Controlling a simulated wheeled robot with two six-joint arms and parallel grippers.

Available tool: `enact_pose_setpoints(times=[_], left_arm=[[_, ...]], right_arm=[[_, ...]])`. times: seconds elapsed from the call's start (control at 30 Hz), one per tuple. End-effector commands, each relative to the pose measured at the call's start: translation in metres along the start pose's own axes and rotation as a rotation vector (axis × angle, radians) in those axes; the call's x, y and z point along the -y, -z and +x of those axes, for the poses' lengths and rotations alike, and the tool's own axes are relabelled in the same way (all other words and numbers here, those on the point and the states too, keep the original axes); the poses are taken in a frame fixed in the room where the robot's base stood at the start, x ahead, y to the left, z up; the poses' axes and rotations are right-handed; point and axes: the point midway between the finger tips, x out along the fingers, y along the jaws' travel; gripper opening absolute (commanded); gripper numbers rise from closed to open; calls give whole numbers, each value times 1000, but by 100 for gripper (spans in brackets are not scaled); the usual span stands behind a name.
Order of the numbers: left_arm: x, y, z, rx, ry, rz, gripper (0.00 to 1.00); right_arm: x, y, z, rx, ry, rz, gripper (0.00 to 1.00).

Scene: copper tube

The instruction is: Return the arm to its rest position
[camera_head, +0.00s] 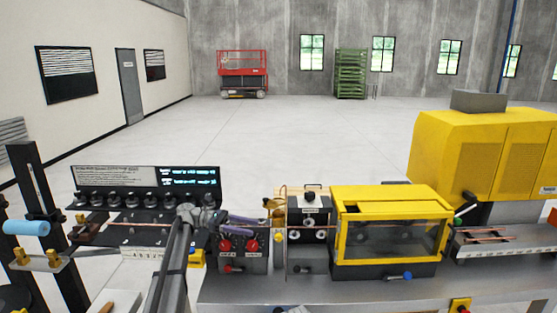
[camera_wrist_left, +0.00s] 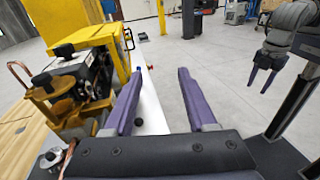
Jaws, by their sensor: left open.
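My left arm reaches in from the bottom of the head view. Its gripper (camera_head: 247,222) is above the black unit with red knobs, its purple fingers pointing right. In the left wrist view the two fingers (camera_wrist_left: 155,82) are apart with nothing between them, so it is open and empty. Another gripper with purple fingers (camera_wrist_left: 262,79), my right one, hangs at the right of the left wrist view, its fingers apart and empty. It does not show in the head view. A copper tube (camera_head: 110,224) lies along the black bench unit at left.
The black unit with red knobs (camera_head: 239,262) is under my left gripper. A yellow-framed machine (camera_head: 388,190) stands to its right, then a tray (camera_head: 520,247) with copper tubes. A brass fixture (camera_wrist_left: 52,92) is close left of my left fingers.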

Motion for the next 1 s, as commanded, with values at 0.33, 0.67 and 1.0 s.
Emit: enact_pose_setpoints(times=[0.33,0.67,1.0], left_arm=[[41,44,63,-168,47,113,57],[154,144,159,-549,276,432,57],[328,254,172,-1013,975,1013,57]], right_arm=[[1,1,12,0,0,-1,50],[4,2,40,0,-1,-4,50],[7,4,76,0,-2,-8,50]])
